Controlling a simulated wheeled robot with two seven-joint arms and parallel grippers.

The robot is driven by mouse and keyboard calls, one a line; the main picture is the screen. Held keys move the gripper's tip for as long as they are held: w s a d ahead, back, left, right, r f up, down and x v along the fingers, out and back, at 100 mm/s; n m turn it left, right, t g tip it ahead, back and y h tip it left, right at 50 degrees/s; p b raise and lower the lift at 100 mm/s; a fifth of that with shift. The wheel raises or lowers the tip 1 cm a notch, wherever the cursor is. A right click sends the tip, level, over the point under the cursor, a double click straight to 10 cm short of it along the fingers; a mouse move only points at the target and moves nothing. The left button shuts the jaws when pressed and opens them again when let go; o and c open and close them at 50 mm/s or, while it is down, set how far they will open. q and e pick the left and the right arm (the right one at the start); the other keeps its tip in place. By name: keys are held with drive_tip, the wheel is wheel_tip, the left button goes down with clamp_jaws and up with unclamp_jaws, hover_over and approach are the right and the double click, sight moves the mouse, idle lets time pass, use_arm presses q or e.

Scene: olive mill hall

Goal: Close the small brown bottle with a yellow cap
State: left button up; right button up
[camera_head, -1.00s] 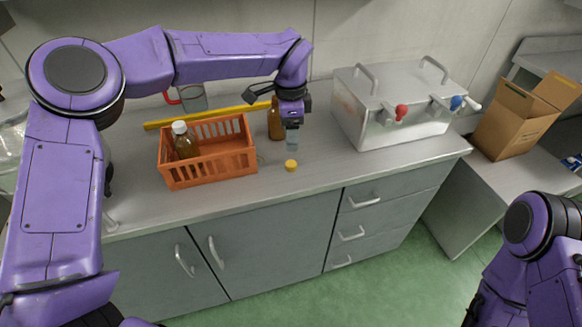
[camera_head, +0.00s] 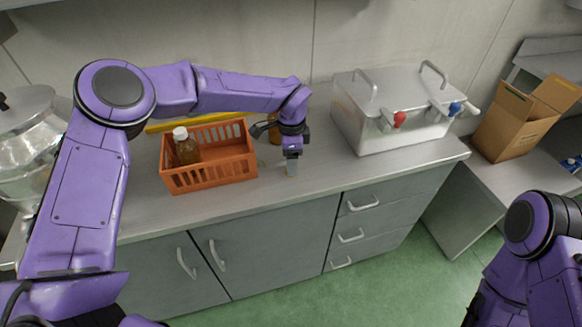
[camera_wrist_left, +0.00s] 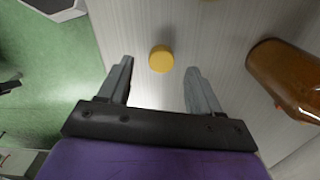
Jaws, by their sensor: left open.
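The yellow cap (camera_wrist_left: 161,58) lies on the countertop in the left wrist view, between and just beyond the fingertips of my open left gripper (camera_wrist_left: 159,75). In the head view my left gripper (camera_head: 292,168) points down over the counter and hides the cap. The small brown bottle (camera_wrist_left: 288,78) stands to the right in the left wrist view, apart from the fingers. In the head view the bottle (camera_head: 274,132) is mostly hidden behind my left wrist. My right arm shows at the lower right of the head view, but its gripper is not visible.
An orange crate (camera_head: 212,178) holding a white-capped bottle (camera_head: 186,148) stands left of my gripper. A metal box with red and blue taps (camera_head: 385,115) stands to the right. A yellow bar (camera_head: 190,121) lies behind the crate. The counter's front strip (camera_head: 330,172) is clear.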

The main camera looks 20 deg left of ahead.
use_arm(q)
wheel_tip(320, 180, down, 3)
drive_tip(key=shift+w+f, duration=0.1)
drive_tip(key=shift+w, duration=0.05)
use_arm(e)
drive_tip(key=shift+r, duration=0.7)
use_arm(q)
drive_tip(key=c, duration=1.1)
